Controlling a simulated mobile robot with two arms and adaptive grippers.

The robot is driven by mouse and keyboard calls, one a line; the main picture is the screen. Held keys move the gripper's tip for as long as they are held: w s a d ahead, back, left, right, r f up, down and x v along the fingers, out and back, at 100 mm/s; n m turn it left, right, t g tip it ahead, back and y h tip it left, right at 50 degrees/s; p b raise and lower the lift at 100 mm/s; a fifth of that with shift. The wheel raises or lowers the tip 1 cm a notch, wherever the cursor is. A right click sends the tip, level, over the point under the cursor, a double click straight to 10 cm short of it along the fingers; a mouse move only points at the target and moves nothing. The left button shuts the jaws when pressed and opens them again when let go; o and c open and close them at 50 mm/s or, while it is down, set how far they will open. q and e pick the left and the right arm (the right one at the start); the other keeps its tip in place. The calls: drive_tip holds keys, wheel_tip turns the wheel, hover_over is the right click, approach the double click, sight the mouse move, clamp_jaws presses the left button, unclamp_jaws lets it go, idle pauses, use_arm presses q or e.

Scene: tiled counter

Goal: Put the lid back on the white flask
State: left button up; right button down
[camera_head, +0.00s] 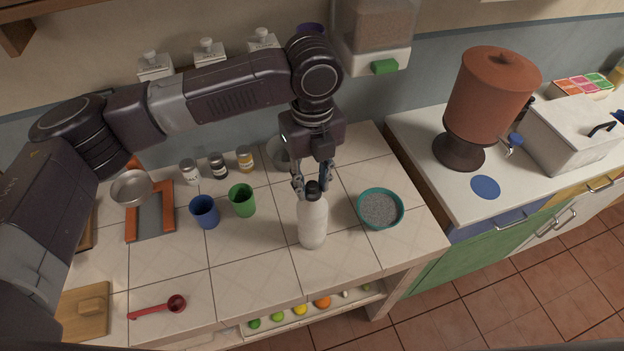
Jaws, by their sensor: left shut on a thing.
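The white flask (312,222) stands upright on the tiled counter, right of the green cup. A small black lid (312,189) is at the top of the flask, between the fingertips. My left gripper (312,188) points down over the flask and is shut on the lid. Whether the lid is seated on the neck or just above it, I cannot tell. My right gripper is not in view.
A green cup (242,200) and a blue cup (205,211) stand left of the flask. A teal bowl (363,220) of grey grains is close on its right. Small jars (218,166) stand behind. A red scoop (158,308) lies at the front left.

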use_arm(q)
drive_tip(key=o, duration=1.4)
drive_tip(key=shift+c, duration=0.2)
wheel_tip(320, 180, up, 5)
drive_tip(key=p, duration=0.5)
drive_tip(key=shift+r, duration=1)
drive_tip(key=shift+c, duration=0.3)
